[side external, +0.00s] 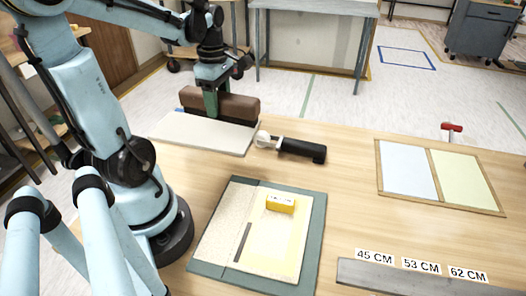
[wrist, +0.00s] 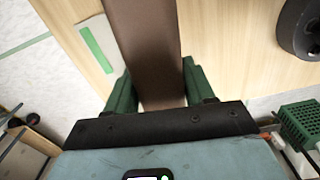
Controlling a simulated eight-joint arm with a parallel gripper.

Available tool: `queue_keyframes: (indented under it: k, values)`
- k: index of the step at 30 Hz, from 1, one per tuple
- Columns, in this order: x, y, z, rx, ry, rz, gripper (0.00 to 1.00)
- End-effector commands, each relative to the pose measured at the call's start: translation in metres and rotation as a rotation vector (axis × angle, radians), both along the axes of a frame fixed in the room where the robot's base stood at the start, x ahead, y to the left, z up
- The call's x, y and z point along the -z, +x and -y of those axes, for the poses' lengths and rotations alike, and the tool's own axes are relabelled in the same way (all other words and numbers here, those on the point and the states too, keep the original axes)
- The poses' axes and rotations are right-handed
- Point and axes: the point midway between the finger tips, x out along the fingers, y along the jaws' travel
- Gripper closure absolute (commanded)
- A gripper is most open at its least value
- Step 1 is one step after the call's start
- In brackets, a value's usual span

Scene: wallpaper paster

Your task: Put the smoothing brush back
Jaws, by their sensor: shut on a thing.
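The smoothing brush is a long brown block (side external: 235,106) with a dark lower edge. It is in my gripper (side external: 211,100), over the far edge of a pale board (side external: 200,136) at the table's back left. I cannot tell whether the brush touches the board. In the wrist view the brush (wrist: 148,45) runs lengthwise between the green fingers of my gripper (wrist: 156,78), which are shut on it. The finger ends partly hide its sides.
A black-handled roller (side external: 300,149) lies just right of the board. A green mat (side external: 318,220) with pasted sheets and a yellow block (side external: 280,203) lies in front. A two-panel board (side external: 433,149) is at right, a grey strip with length labels (side external: 420,281) at front. Bare wood lies between.

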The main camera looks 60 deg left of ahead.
Motion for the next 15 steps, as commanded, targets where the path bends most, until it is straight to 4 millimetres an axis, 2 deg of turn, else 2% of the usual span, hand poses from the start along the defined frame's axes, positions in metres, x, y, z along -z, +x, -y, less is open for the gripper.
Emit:
queue_keyframes:
  k: [3,9,15]
  values:
    - [0.016,-0.010,-0.026,-0.007,0.000,0.000,0.78]
    - [0.038,-0.023,-0.060,-0.004,0.000,0.000,0.78]
    - [0.047,-0.028,-0.073,0.002,0.000,0.000,0.78]
